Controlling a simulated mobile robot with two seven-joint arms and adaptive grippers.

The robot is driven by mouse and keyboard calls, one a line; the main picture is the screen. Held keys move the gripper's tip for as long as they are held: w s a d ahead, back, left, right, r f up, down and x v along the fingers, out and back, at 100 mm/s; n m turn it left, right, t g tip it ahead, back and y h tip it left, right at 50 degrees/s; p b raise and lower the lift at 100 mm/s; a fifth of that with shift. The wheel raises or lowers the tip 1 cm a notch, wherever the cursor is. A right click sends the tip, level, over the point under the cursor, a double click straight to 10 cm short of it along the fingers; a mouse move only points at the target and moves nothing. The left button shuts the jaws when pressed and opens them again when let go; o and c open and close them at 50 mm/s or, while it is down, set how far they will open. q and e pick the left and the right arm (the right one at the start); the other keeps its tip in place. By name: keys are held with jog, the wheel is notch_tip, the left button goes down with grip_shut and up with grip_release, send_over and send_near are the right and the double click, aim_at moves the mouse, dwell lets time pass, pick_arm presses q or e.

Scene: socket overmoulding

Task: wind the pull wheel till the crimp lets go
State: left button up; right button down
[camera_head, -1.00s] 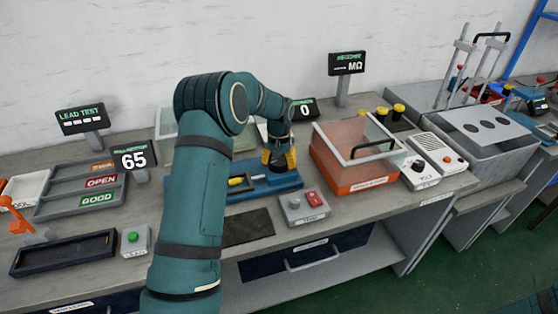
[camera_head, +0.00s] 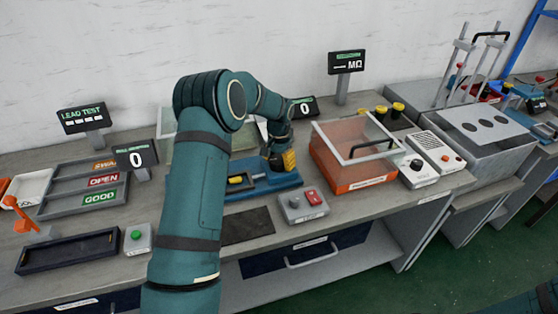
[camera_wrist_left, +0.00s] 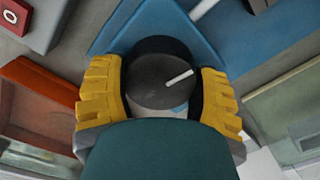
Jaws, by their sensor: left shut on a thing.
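My left gripper (camera_head: 282,161) has its yellow fingers over the right end of the blue pull tester (camera_head: 235,193) on the bench. In the left wrist view the gripper (camera_wrist_left: 162,92) is shut on the dark round pull wheel (camera_wrist_left: 155,85), one finger on each side. A white mark on the wheel's top points up and to the right. The pull display (camera_head: 136,159) reads 0. The crimp and lead cannot be made out, partly hidden by my arm. My right gripper does not show.
A clear-lidded orange box (camera_head: 352,160) stands close right of the tester. A grey control box with a red switch (camera_head: 303,206) sits in front. A dark mat (camera_head: 246,226) is clear.

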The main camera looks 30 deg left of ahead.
aim_at(279, 159)
pick_arm(q)
jog(key=o, duration=1.3)
jog(key=shift+c, duration=0.2)
notch_tip(279, 159, up, 12)
